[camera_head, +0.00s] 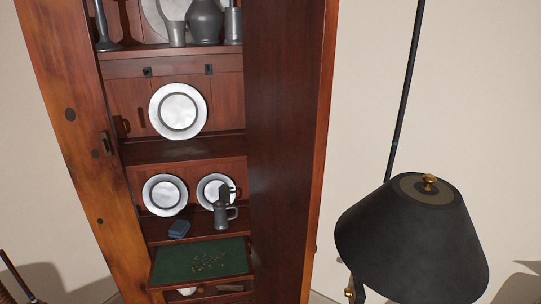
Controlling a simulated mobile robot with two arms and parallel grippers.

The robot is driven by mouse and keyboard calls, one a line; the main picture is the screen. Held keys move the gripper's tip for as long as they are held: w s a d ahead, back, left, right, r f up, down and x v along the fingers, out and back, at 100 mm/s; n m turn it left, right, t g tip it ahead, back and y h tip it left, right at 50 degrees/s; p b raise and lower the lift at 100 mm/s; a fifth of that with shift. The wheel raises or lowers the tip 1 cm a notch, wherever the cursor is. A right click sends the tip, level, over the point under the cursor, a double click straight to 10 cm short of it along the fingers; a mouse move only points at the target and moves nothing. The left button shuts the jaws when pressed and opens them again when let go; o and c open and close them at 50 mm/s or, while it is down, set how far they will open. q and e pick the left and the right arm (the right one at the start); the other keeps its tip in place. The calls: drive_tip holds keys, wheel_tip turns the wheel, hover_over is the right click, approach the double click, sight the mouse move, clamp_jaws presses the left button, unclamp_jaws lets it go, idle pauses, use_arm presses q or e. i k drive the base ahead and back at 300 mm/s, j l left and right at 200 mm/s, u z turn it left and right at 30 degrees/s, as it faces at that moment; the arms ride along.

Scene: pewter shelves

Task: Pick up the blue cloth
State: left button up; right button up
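A small folded blue cloth (179,229) lies on a lower shelf of the wooden cabinet (287,150), toward the left side of that shelf. It sits in front of a pewter plate (165,195) that leans on the back wall. A dark pewter tankard (224,212) stands to the right of the cloth, apart from it. I cannot make out either of my grippers in this view, and nothing is touching the cloth.
A green panel (190,263) sticks out below the cloth's shelf. Another plate (179,111) stands higher up, with pewter vessels (205,20) on top. The cabinet's left door (75,120) is open. A black lampshade (412,240) stands at the right.

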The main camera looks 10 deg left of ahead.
sight(179, 229)
drive_tip(key=j+u, duration=0.75)
drive_tip(key=i+j+u, duration=0.15)
drive_tip(key=j+u, duration=0.25)
drive_tip(key=i+j+u, duration=0.15)
drive_tip(key=u, duration=0.2)
drive_tip(key=j, duration=0.1)
